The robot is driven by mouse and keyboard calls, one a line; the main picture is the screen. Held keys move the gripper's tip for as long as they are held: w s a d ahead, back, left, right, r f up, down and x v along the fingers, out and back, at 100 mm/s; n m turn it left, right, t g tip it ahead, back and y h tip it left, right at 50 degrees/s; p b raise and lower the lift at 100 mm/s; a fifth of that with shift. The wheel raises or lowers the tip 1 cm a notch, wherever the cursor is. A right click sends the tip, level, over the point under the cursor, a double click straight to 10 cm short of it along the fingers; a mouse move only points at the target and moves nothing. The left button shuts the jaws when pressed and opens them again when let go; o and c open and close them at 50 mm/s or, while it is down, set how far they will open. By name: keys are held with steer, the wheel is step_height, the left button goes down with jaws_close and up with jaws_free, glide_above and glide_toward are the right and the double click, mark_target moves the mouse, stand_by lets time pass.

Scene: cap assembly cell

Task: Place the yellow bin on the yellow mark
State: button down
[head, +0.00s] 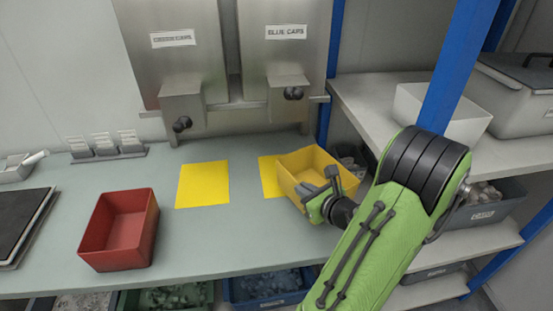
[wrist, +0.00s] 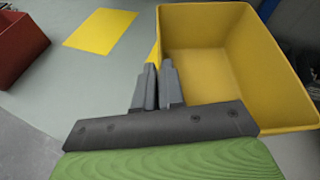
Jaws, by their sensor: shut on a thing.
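The yellow bin (head: 291,183) is upright and empty, at the right part of the bench in the head view. It fills the upper right of the wrist view (wrist: 215,55). My gripper (head: 322,190) is shut on the bin's near wall at the rim; its fingers also show in the wrist view (wrist: 158,80). One yellow mark (head: 268,178) is partly hidden behind or under the bin, with its left strip showing. A second yellow mark (head: 203,184) lies bare to the left. I cannot tell whether the bin touches the bench.
A red bin (head: 118,230) stands on the bench at left, also in the wrist view (wrist: 20,48). Two steel dispensers (head: 180,55) (head: 285,45) hang above the marks. A blue post (head: 458,65) and shelves (head: 375,95) stand at right. The bench between the red bin and the marks is clear.

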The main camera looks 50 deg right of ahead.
mark_target(276, 160)
steer(key=w+d, duration=0.1)
steer(key=w, duration=0.3)
steer(key=w+d+p, duration=0.1)
steer(key=w+d, duration=0.1)
steer(key=w, duration=0.3)
steer(key=w+d+p, duration=0.1)
steer(key=w, duration=0.4)
steer(key=shift+w+d+f, duration=0.1)
steer(key=shift+w+d, duration=0.1)
steer(key=shift+d, duration=0.15)
steer(key=f, duration=0.1)
steer(key=f+b, duration=0.2)
steer(key=shift+w+d+f, duration=0.2)
steer(key=shift+w+f, duration=0.15)
steer(key=shift+r, duration=0.1)
steer(key=c, duration=1.7)
jaws_free()
steer(key=o, duration=0.5)
steer(key=shift+c, duration=0.2)
